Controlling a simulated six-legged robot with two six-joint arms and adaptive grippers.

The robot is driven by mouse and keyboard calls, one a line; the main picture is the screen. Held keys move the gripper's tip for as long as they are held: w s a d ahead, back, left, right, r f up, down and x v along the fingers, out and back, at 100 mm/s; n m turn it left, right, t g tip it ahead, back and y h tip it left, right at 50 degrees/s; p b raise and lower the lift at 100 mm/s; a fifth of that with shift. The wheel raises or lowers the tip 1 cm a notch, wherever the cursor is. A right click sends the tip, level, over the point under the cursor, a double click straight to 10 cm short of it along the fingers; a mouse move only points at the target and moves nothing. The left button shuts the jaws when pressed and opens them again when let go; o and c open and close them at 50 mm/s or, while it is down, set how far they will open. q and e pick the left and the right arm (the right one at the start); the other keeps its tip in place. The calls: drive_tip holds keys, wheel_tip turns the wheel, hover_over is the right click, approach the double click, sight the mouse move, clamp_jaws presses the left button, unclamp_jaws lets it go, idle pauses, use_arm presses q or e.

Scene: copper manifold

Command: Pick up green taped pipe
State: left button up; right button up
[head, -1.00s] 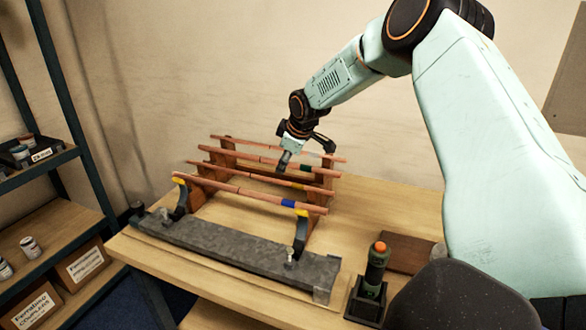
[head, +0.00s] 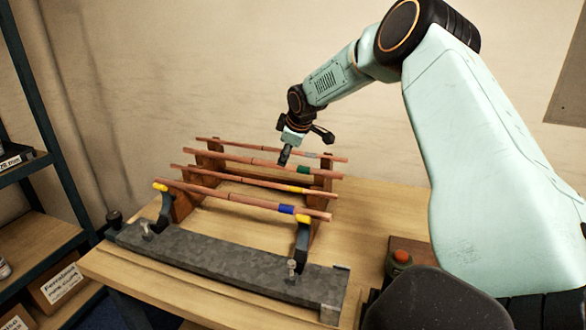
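The green taped pipe (head: 250,160) is a copper pipe with a green band (head: 304,169) toward its right end. It lies across a wooden rack, second from the back. My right gripper (head: 305,146) is over this pipe, left and right of the green band, with its fingers spread and nothing between them. The tip of its left finger is close to the pipe; I cannot tell if it touches. My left gripper is out of view.
Other pipes lie parallel: one behind, one with yellow tape (head: 296,189), and one with blue tape (head: 287,209) at front beside yellow-tipped clamps on a grey metal base (head: 225,262). An orange-topped object (head: 401,257) stands at lower right. Shelves are at left.

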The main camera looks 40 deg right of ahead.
sight(293, 168)
drive_tip(key=shift+x, duration=2.5)
drive_tip(key=shift+s+a+f, duration=0.1)
drive_tip(key=shift+f, duration=0.15)
drive_tip(key=shift+c, duration=1.3)
drive_tip(key=c, duration=0.6)
clamp_jaws()
